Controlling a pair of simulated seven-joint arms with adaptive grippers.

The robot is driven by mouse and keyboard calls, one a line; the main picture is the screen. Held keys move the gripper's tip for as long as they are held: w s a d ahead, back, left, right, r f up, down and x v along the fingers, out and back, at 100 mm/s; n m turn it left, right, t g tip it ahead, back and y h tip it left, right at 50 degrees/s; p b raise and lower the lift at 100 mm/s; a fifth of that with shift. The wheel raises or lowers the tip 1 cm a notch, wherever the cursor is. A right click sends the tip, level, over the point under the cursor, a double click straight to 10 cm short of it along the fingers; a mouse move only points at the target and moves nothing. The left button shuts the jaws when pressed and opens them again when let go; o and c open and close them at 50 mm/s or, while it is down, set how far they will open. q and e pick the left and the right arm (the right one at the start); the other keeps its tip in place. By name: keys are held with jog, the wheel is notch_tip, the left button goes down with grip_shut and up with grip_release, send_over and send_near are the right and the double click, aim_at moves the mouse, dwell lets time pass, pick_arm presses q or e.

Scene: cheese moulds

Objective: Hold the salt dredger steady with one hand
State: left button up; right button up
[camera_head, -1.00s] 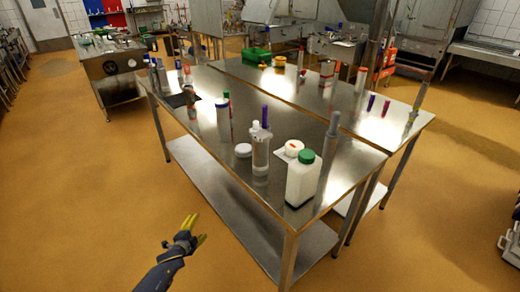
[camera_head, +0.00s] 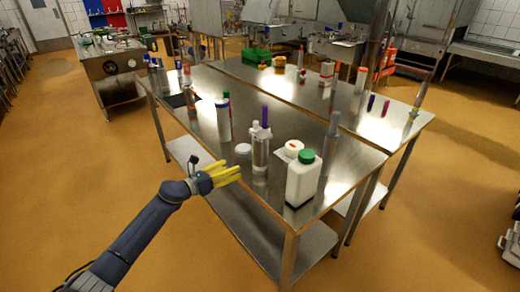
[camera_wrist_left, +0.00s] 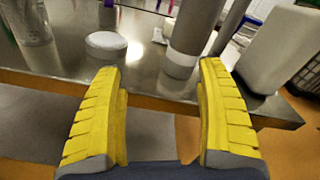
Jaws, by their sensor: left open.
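A grey cylindrical container with a white top (camera_head: 260,157) stands upright near the table's front edge. It may be the salt dredger, but its label is not readable. In the left wrist view its lower body (camera_wrist_left: 194,30) is ahead of my fingers, right of the middle, with its top cut off. My left gripper (camera_head: 231,170) is open and empty, just short of the table edge. Its yellow fingers (camera_wrist_left: 162,66) are apart and do not touch the container. My right gripper is in neither view.
A white puck-shaped item (camera_head: 243,149) stands left of the container, and a white bottle with a green cap (camera_head: 303,180) stands close on its right. A tall white cylinder (camera_head: 224,122) is farther left. The steel table (camera_head: 290,226) has a lower shelf.

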aim_at(254, 169)
pick_arm(q)
jog(key=shift+w+d+f+m+g+h, duration=0.25)
jog(key=shift+w+d+m, duration=0.5)
jog(key=shift+d, duration=0.95)
jog(key=shift+w+d+f+m+g, duration=0.35)
jog(key=shift+d+m, duration=0.7)
jog(key=shift+d, duration=0.7)
jog(key=shift+w+d+f+m+g+h, duration=0.2)
jog(key=shift+w+d+m+g, duration=0.5)
jog(key=shift+d, duration=1)
jog(key=shift+s+t, duration=0.1)
jog(key=shift+t, duration=0.2)
jog(key=shift+c, duration=0.3)
